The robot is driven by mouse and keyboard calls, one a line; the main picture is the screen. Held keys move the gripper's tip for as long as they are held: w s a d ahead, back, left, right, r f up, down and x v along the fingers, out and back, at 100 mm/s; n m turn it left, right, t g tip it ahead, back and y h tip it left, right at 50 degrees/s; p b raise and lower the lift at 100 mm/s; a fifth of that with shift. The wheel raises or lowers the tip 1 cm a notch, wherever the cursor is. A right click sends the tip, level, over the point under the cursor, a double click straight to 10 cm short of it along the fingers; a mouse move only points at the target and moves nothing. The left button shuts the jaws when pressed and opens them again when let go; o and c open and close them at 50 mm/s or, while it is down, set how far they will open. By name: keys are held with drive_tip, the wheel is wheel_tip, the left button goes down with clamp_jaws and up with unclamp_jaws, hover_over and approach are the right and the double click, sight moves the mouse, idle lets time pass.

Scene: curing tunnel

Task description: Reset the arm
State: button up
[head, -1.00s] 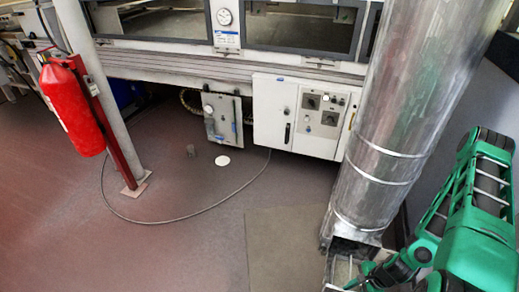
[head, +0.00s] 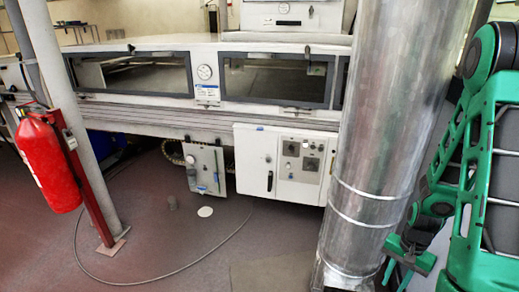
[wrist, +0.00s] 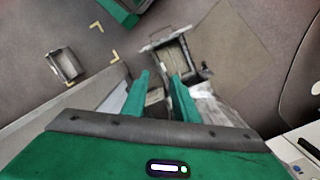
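My gripper (wrist: 160,78) shows in the wrist view with two green fingers apart and nothing held between them. The wrist view looks down at the floor, with an open metal box (wrist: 174,57) beyond the fingertips. In the head view my gripper (head: 398,272) hangs at the lower right, pointing down beside the foot of the shiny metal duct (head: 385,130). I cannot tell from that view how far it is from the duct. My green arm rises along the right edge and is partly cut off by the frame.
A red fire extinguisher (head: 47,165) hangs on a post at left. The tunnel (head: 130,112) with dark windows and a white control cabinet (head: 280,165) stand behind. A cable (head: 150,278) curves across the open floor. A small metal tray (wrist: 66,65) lies near yellow floor marks.

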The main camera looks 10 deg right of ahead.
drive_tip(key=s+r+n, duration=0.1)
drive_tip(key=s+r, duration=0.1)
drive_tip(key=r, duration=0.6)
drive_tip(key=s+r+n, duration=0.1)
drive_tip(key=s+r, duration=0.1)
drive_tip(key=r, duration=0.5)
drive_tip(key=s+a+r+n, duration=0.2)
drive_tip(key=s+a+r, duration=0.3)
drive_tip(key=s+r, duration=0.4)
wheel_tip(320, 180, up, 3)
drive_tip(key=shift+s+a+r+t, duration=0.1)
drive_tip(key=shift+s+a+t, duration=0.2)
drive_tip(key=shift+t, duration=0.1)
